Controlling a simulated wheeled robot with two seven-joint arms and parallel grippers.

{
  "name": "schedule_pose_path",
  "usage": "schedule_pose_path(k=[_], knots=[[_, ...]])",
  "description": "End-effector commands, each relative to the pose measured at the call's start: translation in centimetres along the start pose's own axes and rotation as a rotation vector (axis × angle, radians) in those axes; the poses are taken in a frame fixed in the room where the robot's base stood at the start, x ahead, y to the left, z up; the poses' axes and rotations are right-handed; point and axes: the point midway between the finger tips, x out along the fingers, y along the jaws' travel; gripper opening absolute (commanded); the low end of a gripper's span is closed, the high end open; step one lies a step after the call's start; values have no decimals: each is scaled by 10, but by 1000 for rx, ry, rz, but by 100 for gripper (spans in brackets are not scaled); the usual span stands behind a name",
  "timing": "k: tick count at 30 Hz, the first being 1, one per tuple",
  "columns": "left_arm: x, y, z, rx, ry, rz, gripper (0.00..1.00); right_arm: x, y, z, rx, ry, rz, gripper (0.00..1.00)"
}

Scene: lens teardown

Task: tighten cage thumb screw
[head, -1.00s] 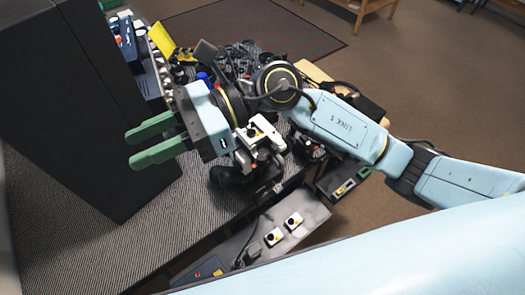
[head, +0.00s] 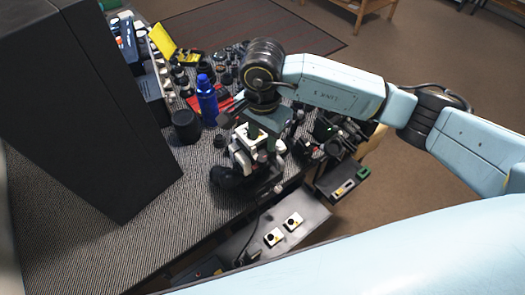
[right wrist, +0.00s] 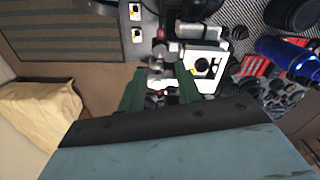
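A white and black camera-like assembly, seemingly the cage (head: 243,158), stands near the table's front edge. In the right wrist view its white block (right wrist: 204,68) has a dark round opening. I cannot single out the thumb screw for certain; small grey knobs and rods lie close to the block. My right gripper (head: 254,133) points down over the assembly and hides part of it. In the right wrist view the green fingers of the right gripper (right wrist: 160,88) are apart, with small metal parts showing beyond and between them; contact cannot be told. My left gripper is not in view.
A tall dark box (head: 85,110) stands at left. A blue bottle (head: 207,98) and a black cylinder (head: 186,126) stand behind the assembly, among several small parts. A lower grey shelf (head: 265,240) holds two white switch blocks. The patterned tabletop (head: 120,245) is clear at front left.

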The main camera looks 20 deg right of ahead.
Motion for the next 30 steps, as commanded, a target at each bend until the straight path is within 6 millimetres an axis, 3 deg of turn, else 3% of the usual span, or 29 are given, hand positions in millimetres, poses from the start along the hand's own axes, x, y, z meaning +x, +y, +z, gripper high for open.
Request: schedule_pose_path(k=[3, 9, 15, 23, 30], knots=[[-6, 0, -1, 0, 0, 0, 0, 26, 1, 1, 2, -4, 5, 34], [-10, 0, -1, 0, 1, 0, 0, 58, 0, 1, 2, -3, 1, 34], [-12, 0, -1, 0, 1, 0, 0, 73, -1, 1, 1, -3, -2, 34], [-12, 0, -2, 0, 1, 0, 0, 74, -1, 1, 0, -2, -2, 34], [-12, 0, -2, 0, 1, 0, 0, 74, -1, 1, 1, -2, -2, 7]])
